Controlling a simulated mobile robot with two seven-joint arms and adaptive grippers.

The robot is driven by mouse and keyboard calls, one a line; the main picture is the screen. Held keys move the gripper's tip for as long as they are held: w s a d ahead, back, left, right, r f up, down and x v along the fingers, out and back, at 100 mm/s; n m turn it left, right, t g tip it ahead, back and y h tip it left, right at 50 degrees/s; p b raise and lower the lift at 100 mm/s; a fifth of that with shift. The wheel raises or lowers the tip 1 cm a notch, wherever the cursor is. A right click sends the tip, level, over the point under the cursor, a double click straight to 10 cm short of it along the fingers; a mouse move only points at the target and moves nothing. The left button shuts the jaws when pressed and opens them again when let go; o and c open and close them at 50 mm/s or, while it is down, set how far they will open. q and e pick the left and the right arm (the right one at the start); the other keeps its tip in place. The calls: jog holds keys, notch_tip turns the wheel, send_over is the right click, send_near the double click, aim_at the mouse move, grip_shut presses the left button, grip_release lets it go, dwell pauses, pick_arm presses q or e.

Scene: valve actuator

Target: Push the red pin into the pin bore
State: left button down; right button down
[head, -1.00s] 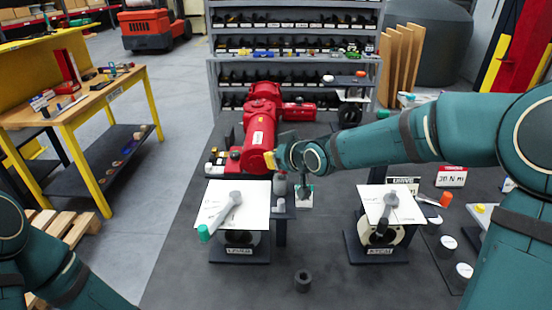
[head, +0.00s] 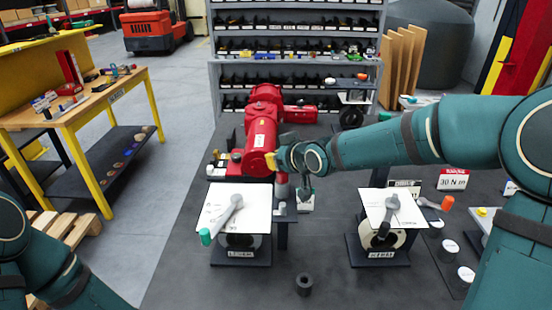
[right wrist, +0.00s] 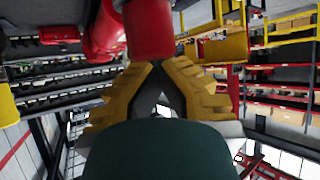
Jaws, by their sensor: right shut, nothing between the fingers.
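The large red valve actuator (head: 262,135) stands at the back middle of the dark table. My right gripper (head: 283,160) is at its near right end in the head view. In the right wrist view the yellow fingers (right wrist: 158,75) are shut together with nothing between them. A red cylinder (right wrist: 149,30), which may be the red pin, stands straight beyond the fingertips, touching or very close. A small reddish piece (head: 281,180) shows below my right gripper in the head view; I cannot tell if it is the same part. The pin bore is not visible. My left gripper is out of view.
Two stands with white sheets, left (head: 215,222) and right (head: 375,205), each hold a grey handle. A dark ring (head: 304,284) lies in front. Shelves of bins (head: 295,48) stand behind.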

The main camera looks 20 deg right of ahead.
dwell(0.8)
jog(key=c, duration=1.7)
grip_release()
jog(key=o, duration=0.4)
jog(key=shift+c, duration=0.2)
jog(key=shift+v, duration=1.45)
jog(key=s+d, duration=0.3)
jog(key=s, duration=0.6)
jog(key=s+d, duration=0.4)
jog(key=s, duration=0.5)
jog(key=shift+s, duration=0.4)
